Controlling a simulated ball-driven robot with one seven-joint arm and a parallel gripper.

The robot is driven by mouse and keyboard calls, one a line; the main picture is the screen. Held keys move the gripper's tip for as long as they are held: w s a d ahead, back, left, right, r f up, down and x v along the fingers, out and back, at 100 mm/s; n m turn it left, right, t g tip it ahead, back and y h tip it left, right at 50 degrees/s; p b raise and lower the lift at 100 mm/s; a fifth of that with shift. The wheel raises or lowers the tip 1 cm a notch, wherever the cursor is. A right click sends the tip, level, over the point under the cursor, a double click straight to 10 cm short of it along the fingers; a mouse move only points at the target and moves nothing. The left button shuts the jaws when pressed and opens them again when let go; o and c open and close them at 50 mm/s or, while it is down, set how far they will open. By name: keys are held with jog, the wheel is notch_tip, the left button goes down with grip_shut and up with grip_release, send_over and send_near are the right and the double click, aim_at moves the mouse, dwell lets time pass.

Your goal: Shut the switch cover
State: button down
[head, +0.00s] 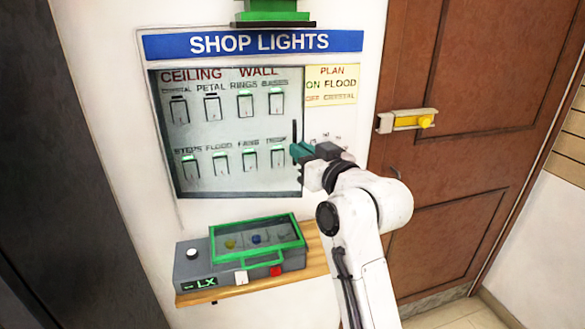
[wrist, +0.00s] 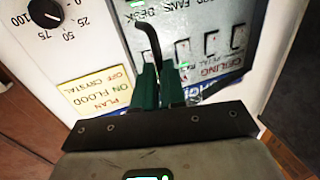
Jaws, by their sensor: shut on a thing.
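The switch panel under the blue SHOP LIGHTS sign (head: 262,42) holds two rows of rocker switches. A clear, greyish switch cover (head: 235,135) with a dark right edge lies in front of them. It stands nearly flush with the panel; I cannot tell whether a gap is left. A thin black handle (head: 294,131) stands at its right side. My gripper (head: 300,150) has its teal fingers shut on this handle. In the wrist view the fingers (wrist: 158,80) close around the handle's lower part, and its bent black upper end (wrist: 150,38) sticks out. The grip itself is partly hidden.
A yellow PLAN note (head: 331,84) and a dial (wrist: 46,14) are to the right of the cover. Below, a shelf (head: 315,262) holds a grey box with a green-framed clear lid (head: 258,240). A brown door (head: 470,80) with a yellow latch (head: 426,121) stands right.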

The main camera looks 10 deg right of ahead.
jog(key=shift+w+d+r+n+g+y+b, duration=0.1)
jog(key=shift+w+d+n+g+y+b, duration=0.55)
jog(key=shift+w+b, duration=0.85)
jog(key=shift+w+d+r+n+g+y+b, duration=0.15)
jog(key=shift+w+n+g+y+b, duration=0.55)
jog(key=shift+w, duration=1.25)
jog(key=shift+w+d+f+n+g+y+b, duration=0.15)
jog(key=shift+w+d+n+y+b, duration=0.25)
jog(key=shift+w+y+b, duration=1.1)
jog(key=shift+w+r+h, duration=0.1)
jog(key=shift+w+h, duration=0.2)
jog(key=shift+h, duration=0.15)
jog(key=c, duration=1.2)
grip_release()
jog(key=shift+w+d, duration=0.1)
jog(key=shift+c, duration=0.2)
jog(key=shift+o, duration=0.2)
jog(key=shift+s+d+f, duration=0.2)
jog(key=shift+f, duration=0.1)
jog(key=a+b+v, duration=0.1)
jog(key=b+v, duration=0.1)
jog(key=v, duration=0.7)
jog(key=shift+s+d+r, duration=0.2)
jog(key=shift+s+r, duration=0.05)
jog(key=shift+s, duration=0.35)
